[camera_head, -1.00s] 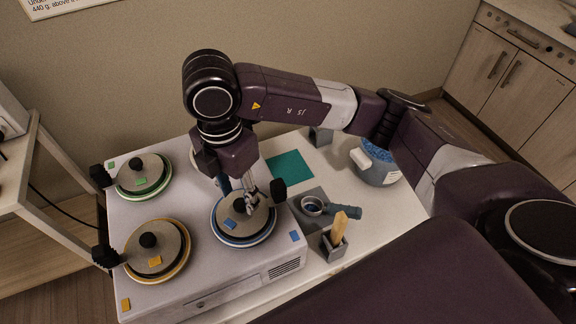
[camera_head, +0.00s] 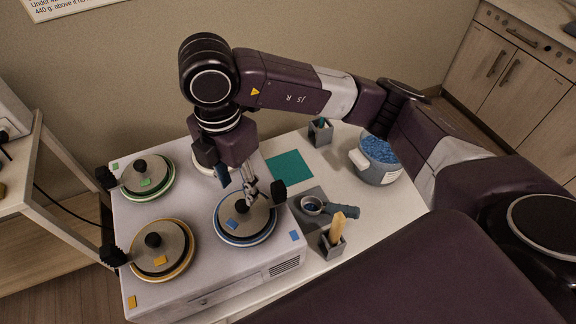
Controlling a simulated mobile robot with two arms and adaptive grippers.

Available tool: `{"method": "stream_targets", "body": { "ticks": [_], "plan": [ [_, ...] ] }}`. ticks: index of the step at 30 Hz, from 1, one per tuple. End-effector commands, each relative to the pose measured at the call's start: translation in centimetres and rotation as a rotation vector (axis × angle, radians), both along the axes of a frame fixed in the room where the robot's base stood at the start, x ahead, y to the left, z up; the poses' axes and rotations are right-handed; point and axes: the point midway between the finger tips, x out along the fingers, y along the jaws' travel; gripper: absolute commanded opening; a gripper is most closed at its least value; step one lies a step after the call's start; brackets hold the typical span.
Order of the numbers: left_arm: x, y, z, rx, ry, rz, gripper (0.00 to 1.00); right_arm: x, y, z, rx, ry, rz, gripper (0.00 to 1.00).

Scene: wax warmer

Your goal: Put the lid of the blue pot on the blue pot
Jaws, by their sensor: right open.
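The blue pot (camera_head: 238,242), marked by its blue rim, sits in the front right well of the white warmer. Its round grey-brown lid (camera_head: 230,222), with a blue tag, lies over the pot's opening, with the blue rim showing around it. I cannot tell whether it is fully seated. My right gripper (camera_head: 251,196) points down over the lid from behind, its fingers open at the lid's knob, which they partly hide. I cannot tell whether the fingers touch the knob. My left gripper is not in view.
A green-tagged lidded pot (camera_head: 148,178) and an orange-tagged one (camera_head: 160,250) stand left on the warmer (camera_head: 210,275). Another well lies behind my gripper.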

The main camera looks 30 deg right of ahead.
Motion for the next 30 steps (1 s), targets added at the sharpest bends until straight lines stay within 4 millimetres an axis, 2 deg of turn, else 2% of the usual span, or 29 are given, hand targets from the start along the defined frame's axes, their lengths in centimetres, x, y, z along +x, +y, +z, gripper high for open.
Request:
{"method": "stream_targets", "body": {
  "ticks": [9,23,26,30],
  "plan": [
    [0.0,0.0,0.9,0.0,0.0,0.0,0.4,0.0,0.0,1.4,0.0,-0.001,0.0,0.41],
    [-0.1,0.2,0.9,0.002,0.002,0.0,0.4,0.0,0.0,1.8,0.0,-0.001,0.0,0.41],
    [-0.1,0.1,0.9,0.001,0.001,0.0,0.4,0.1,0.0,2.8,0.001,-0.004,-0.001,0.41],
    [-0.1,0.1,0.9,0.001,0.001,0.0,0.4,0.2,0.0,5.1,0.0,-0.007,0.0,0.41]
  ]
}}
